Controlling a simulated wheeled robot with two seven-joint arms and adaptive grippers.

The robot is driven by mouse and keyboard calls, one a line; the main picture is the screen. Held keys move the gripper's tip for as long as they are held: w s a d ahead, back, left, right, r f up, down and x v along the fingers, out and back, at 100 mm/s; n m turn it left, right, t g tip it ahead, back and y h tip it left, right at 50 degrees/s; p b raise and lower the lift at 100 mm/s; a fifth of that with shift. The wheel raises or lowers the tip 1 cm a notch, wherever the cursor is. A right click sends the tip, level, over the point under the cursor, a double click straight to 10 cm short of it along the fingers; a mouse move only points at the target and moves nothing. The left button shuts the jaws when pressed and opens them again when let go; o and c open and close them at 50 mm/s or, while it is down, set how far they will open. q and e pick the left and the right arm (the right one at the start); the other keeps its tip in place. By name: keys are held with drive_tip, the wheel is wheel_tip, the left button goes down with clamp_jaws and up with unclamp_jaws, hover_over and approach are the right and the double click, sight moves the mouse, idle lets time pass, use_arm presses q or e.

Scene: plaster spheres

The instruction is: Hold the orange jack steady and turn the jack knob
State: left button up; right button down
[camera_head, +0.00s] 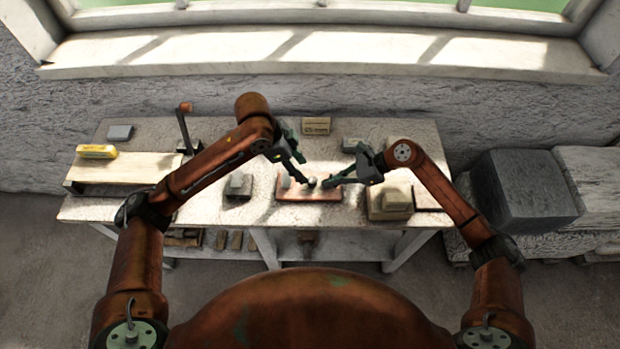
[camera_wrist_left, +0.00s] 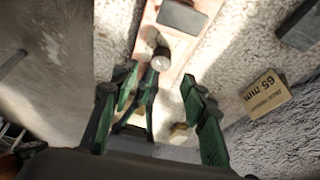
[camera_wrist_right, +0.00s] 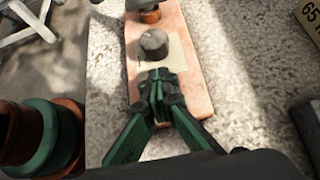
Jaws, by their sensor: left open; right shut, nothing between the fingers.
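A flat orange-pink base (camera_head: 322,194) lies on the bench, and it also shows in the right wrist view (camera_wrist_right: 186,62). A round grey knob (camera_wrist_right: 154,44) sits on it, seen too in the left wrist view (camera_wrist_left: 160,61). An orange part with a grey top (camera_wrist_right: 150,15), which looks like the jack, is cut off by the top edge of the right wrist view. My right gripper (camera_wrist_right: 158,85) is shut and empty, its tips close beside the knob; contact is unclear. My left gripper (camera_wrist_left: 165,108) is open above and behind the base, holding nothing.
A box marked 65 mm (camera_wrist_left: 266,94) stands behind the base. A grey block (camera_head: 238,186) lies to its left and stacked blocks (camera_head: 390,203) to its right. A yellow object (camera_head: 96,152) lies on a board at the far left. Bare bench shows around the base.

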sight(310, 180)
use_arm(q)
drive_tip(key=x, duration=0.7)
drive_tip(key=shift+d+f, duration=0.15)
drive_tip(key=shift+f, duration=0.25)
clamp_jaws()
